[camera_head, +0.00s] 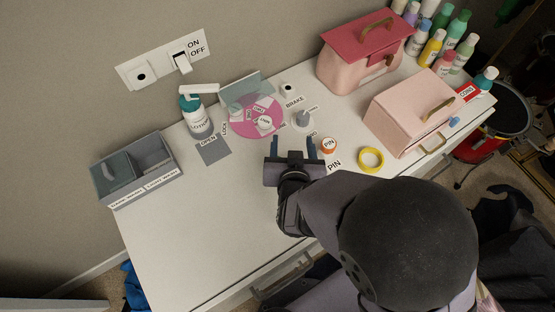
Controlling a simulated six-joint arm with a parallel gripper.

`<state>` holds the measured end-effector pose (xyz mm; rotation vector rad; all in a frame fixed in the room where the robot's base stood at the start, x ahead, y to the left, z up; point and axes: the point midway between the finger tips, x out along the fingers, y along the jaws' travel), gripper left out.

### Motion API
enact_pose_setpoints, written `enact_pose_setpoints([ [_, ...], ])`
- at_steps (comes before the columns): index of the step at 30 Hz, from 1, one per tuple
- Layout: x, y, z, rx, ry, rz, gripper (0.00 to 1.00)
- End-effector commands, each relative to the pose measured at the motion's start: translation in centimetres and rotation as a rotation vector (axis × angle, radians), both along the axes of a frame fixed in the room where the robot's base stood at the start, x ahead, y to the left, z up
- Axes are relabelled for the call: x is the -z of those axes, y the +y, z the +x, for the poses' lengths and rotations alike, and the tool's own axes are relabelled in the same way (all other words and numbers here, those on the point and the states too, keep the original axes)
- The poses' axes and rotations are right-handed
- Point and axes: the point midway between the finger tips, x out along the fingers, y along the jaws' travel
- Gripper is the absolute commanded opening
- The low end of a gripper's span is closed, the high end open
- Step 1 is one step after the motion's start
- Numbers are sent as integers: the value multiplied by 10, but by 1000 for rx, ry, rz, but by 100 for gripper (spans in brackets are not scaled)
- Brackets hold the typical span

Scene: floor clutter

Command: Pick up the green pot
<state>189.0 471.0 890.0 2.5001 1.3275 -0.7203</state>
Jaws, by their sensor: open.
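I cannot make out a clearly green pot. The nearest in colour are a pump bottle (197,121) with a teal collar, left of the pink disc, and a grey-green open-lidded box (243,90) behind the disc. My gripper (293,146) is open and empty over the middle of the white table. Its two fingers point toward the back, just in front of the pink disc (262,117), which carries small labelled pieces. My arm covers the front right of the table.
A grey divided tray (150,183) is at left. A pink case (345,75), a pale pink box (398,118) and several bottles (455,30) fill the right. The front left is clear.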

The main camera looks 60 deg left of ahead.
Motion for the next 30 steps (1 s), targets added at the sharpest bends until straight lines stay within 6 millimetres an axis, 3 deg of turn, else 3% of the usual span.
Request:
enact_pose_setpoints([
  [1,21,-5,-21,-10,-13,8,57],
  [3,31,-12,-37,-7,-35,32,57],
  [12,45,-32,-68,-12,-104,95,57],
  [20,44,-33,-70,-11,-113,106,57],
  [30,56,-9,-53,-9,-113,105,57],
])
